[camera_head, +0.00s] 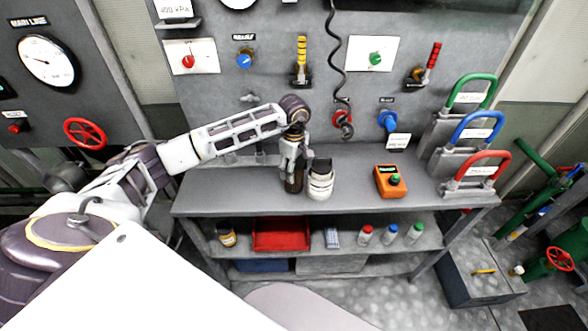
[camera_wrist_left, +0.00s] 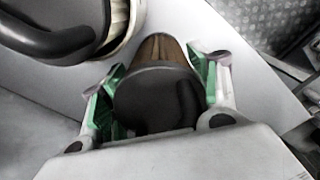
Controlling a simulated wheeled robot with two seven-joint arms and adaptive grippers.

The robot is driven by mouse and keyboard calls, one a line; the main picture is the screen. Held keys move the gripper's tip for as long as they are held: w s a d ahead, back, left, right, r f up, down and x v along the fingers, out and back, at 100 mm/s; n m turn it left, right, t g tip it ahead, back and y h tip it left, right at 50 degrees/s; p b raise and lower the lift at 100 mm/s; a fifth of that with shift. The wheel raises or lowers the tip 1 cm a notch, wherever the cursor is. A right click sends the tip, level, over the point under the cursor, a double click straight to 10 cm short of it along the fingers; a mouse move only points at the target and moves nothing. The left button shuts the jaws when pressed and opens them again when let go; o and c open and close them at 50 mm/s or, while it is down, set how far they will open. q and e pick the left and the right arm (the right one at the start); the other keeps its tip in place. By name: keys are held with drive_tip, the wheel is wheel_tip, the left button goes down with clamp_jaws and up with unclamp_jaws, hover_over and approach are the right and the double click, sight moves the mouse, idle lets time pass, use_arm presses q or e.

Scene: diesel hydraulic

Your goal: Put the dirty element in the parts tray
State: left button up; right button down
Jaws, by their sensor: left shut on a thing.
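The dirty element is a brown cylinder (camera_head: 293,184) with a dark cap, upright at the bench top's left half. My left gripper (camera_head: 292,160) is above it and shut on its upper part. In the left wrist view the element's dark round cap (camera_wrist_left: 155,100) with a curved handle is between the green finger pads, brown side showing beyond. Whether its base touches the bench is hard to tell. A white element (camera_head: 320,186) with a dark top stands close to its right. A red tray (camera_head: 281,246), likely the parts tray, is on the shelf below. My right gripper is not in view.
An orange meter (camera_head: 390,181) stands further right on the bench top (camera_head: 235,200). Three coloured-handled blocks stand at its right end. The shelf also holds a small jar (camera_head: 227,236) and several small bottles (camera_head: 391,234). A coiled cord (camera_head: 335,60) hangs behind.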

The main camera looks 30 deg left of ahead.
use_arm(q)
drive_tip(key=shift+f, duration=0.3)
drive_tip(key=shift+f, duration=0.1)
drive_tip(key=o, duration=1.2)
